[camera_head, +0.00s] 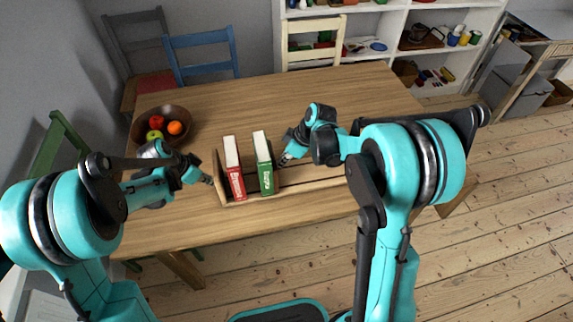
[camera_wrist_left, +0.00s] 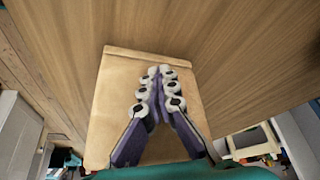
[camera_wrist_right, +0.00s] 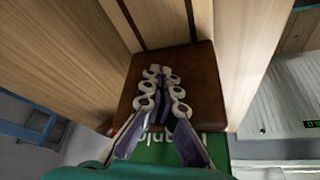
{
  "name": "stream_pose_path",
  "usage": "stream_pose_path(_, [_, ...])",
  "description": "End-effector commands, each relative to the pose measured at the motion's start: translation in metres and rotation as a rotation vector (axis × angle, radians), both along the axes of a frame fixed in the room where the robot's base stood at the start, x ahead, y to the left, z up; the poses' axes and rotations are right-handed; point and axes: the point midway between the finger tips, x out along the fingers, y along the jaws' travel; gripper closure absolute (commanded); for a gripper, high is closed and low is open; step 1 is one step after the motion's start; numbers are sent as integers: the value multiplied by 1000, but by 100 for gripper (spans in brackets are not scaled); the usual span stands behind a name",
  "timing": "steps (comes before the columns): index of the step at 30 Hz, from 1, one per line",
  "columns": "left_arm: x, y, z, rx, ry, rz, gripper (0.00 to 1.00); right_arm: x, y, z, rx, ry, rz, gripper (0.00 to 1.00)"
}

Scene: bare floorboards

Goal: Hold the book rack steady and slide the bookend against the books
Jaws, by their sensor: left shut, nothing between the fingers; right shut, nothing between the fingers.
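The wooden book rack (camera_head: 310,184) lies on the table, its light end panel (camera_head: 219,178) at the left. A red book (camera_head: 236,182) and a green book (camera_head: 266,178) stand in it with a gap between them. My left gripper (camera_head: 209,181) is shut and empty just outside the end panel, which also fills the left wrist view (camera_wrist_left: 112,95). My right gripper (camera_head: 284,161) is shut and empty right of the green book. In the right wrist view the dark brown bookend (camera_wrist_right: 205,85) is before its fingertips, beside the green book; contact is unclear. My right arm hides the rack's right part.
A bowl (camera_head: 140,128) with several fruits stands at the table's left. Chairs, including a blue one (camera_head: 203,58) and a cream one (camera_head: 315,50), stand behind the table (camera_head: 290,95). A white shelf (camera_head: 395,20) is at the back. The table's far middle is clear.

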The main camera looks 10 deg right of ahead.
Motion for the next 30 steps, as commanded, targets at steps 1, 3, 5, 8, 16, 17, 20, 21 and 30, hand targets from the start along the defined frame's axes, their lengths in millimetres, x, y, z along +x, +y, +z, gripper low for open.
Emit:
stream_pose_path(1, [0, 0, 0, -1, 0, 0, 100, 0, 3, 0, 3, 0, 2, 100])
stream_pose_path(3, [0, 0, 0, -1, 0, 0, 100, 0, 5, 0, 3, 0, 2, 100])
stream_pose_path(5, [0, -1, 0, -1, 0, 0, 100, 0, 7, 0, 3, 0, 2, 100])
stream_pose_path(8, [0, -1, 0, -1, 0, 0, 100, 0, 10, 0, 3, 0, 2, 100])
stream_pose_path(16, [0, -1, 0, -1, 0, 0, 100, 0, 19, 0, 4, 0, 3, 100])
stream_pose_path(17, [0, -1, 0, -1, 0, 0, 100, 0, 20, 0, 4, 0, 2, 100])
stream_pose_path(20, [0, -1, 0, -1, 0, 0, 100, 0, 23, 0, 4, 0, 2, 100])
stream_pose_path(21, [0, -1, 0, -1, 0, 0, 100, 0, 24, 0, 4, 0, 2, 100])
stream_pose_path(30, [0, -1, 0, -1, 0, 0, 100, 0, 32, 0, 4, 0, 3, 100])
